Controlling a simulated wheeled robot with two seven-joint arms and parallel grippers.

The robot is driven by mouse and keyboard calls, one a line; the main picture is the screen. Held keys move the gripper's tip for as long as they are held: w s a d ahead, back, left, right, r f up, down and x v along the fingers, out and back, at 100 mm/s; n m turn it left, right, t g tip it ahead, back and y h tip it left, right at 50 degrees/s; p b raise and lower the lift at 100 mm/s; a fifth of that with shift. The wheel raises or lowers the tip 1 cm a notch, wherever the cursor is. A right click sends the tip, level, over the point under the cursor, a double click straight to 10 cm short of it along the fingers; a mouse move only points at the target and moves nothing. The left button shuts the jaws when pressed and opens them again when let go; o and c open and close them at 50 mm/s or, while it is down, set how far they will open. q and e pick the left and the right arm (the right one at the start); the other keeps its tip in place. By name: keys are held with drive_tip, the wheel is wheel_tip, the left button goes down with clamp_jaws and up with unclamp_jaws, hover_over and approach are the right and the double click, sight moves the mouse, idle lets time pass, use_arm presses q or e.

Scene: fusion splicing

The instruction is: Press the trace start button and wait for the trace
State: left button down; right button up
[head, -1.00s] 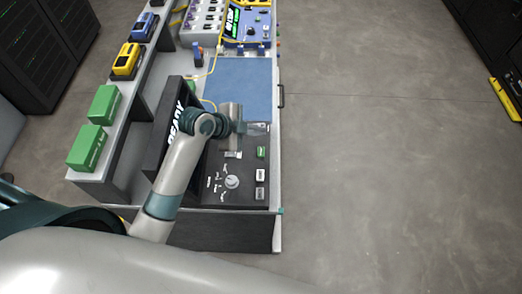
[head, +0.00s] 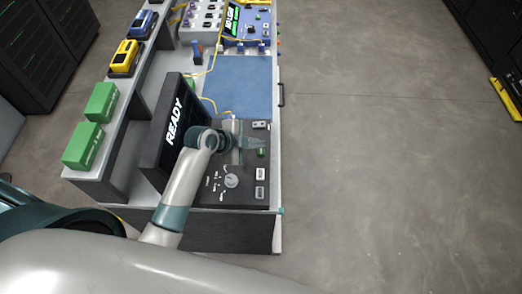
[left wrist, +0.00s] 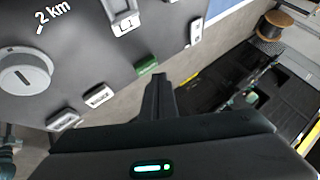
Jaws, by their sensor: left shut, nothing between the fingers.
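The black instrument panel (head: 215,190) carries a green button (head: 261,153), with white buttons (head: 260,174) near it and a round white dial (head: 231,181). The screen (head: 172,128) beside it reads READY. My left gripper (head: 257,144) is shut and empty, above the panel close to the green button. In the left wrist view the closed fingers (left wrist: 159,82) point just beside the green button (left wrist: 147,67); whether they touch it cannot be told. The dial (left wrist: 26,72) is marked 2 km. My right gripper is not in view.
A blue mat (head: 240,87) lies behind the panel, with a yellow fibre along its left. Green boxes (head: 92,125) and a yellow device (head: 124,57) stand on the left shelf. A blue instrument (head: 247,26) sits at the back. The floor to the right is clear.

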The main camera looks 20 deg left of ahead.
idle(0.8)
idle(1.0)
use_arm(q)
drive_tip(key=shift+f, duration=0.15)
drive_tip(key=shift+f, duration=0.3)
drive_tip(key=shift+f+b, duration=0.45)
drive_tip(key=shift+b, duration=0.1)
idle(0.9)
drive_tip(key=shift+r, duration=0.15)
drive_tip(key=shift+r+p, duration=0.7)
drive_tip(key=shift+p, duration=0.1)
drive_tip(key=shift+r, duration=0.15)
